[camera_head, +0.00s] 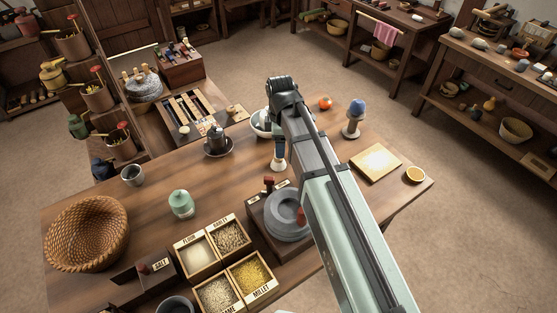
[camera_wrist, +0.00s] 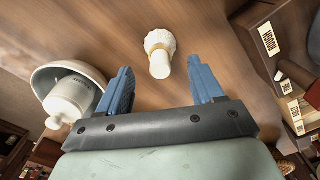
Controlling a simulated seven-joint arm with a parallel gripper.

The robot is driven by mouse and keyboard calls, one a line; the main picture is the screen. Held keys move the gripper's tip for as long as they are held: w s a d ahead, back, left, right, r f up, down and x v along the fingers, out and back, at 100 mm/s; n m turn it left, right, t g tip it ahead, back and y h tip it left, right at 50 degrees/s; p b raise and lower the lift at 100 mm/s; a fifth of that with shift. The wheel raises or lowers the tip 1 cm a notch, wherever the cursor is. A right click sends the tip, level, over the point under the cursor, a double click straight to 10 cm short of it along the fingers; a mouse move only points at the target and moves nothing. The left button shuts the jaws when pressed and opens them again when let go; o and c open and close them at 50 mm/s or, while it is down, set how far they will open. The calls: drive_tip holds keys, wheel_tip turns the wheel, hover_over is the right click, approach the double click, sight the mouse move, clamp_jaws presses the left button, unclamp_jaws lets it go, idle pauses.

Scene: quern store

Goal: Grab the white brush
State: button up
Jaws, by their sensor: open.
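The white brush (camera_wrist: 160,52) is on the wooden table, with a pale cream head and a white handle. In the wrist view it shows just beyond and between the two blue fingers of my gripper (camera_wrist: 159,70). The fingers are apart, with nothing held between them. In the head view my gripper (camera_head: 279,150) points down over the middle of the table, and the white brush (camera_head: 279,165) shows just below it. My arm hides part of the table to the right.
A white bowl (camera_wrist: 48,75) with a white vessel in it is left of my gripper in the wrist view. A grey quern (camera_head: 285,212) is nearby. Labelled grain boxes (camera_head: 207,268), a green jar (camera_head: 181,204) and a wicker basket (camera_head: 88,232) stand on the table.

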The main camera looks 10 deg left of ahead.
drive_tip(key=shift+a+f, duration=0.15)
drive_tip(key=shift+f, duration=1.25)
drive_tip(key=shift+a+f, duration=0.15)
drive_tip(key=shift+f, duration=1.25)
drive_tip(key=shift+c, duration=0.3)
drive_tip(key=c, duration=1.1)
